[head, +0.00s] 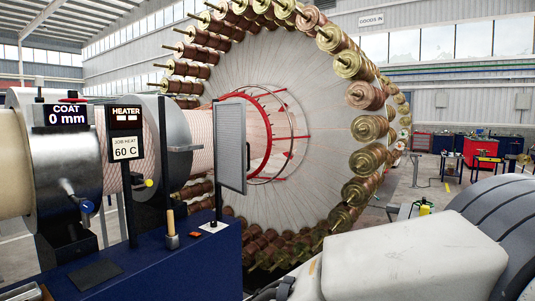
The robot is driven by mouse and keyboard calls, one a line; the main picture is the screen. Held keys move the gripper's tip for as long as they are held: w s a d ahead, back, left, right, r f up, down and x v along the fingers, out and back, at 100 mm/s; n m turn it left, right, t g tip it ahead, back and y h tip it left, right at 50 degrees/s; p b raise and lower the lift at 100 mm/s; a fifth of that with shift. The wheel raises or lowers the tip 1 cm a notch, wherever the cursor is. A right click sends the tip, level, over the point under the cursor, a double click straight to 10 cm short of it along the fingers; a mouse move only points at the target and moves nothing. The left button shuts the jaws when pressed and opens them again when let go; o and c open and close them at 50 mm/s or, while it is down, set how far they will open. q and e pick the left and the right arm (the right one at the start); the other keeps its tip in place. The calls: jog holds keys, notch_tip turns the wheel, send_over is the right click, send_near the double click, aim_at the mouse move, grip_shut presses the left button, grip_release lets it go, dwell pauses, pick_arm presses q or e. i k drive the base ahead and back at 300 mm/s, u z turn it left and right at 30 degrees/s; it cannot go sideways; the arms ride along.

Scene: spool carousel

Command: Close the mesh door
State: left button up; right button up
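The mesh door (231,147) is a tall, narrow grey panel in a dark frame. It stands upright near the middle of the head view, beside a thin dark post (217,165) on the blue machine base (160,265). It juts out in front of the red ring (268,120) at the hub of the spool carousel (330,110). It appears to be swung open, turned at an angle to the machine. Neither of my grippers shows in the head view.
At the left stand metal drums with a "COAT 0 mm" display (70,114) and a "HEATER" display (126,117). A wooden-handled tool (171,228) stands upright on the blue base. Spools ring the carousel. Open floor (425,185) and workbenches lie at the right.

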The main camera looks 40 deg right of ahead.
aim_at(236, 181)
jog(key=z, duration=2.15)
jog(key=i, duration=3.75)
jog(key=u, duration=3.5)
jog(key=i, duration=0.15)
jog(key=z, duration=0.4)
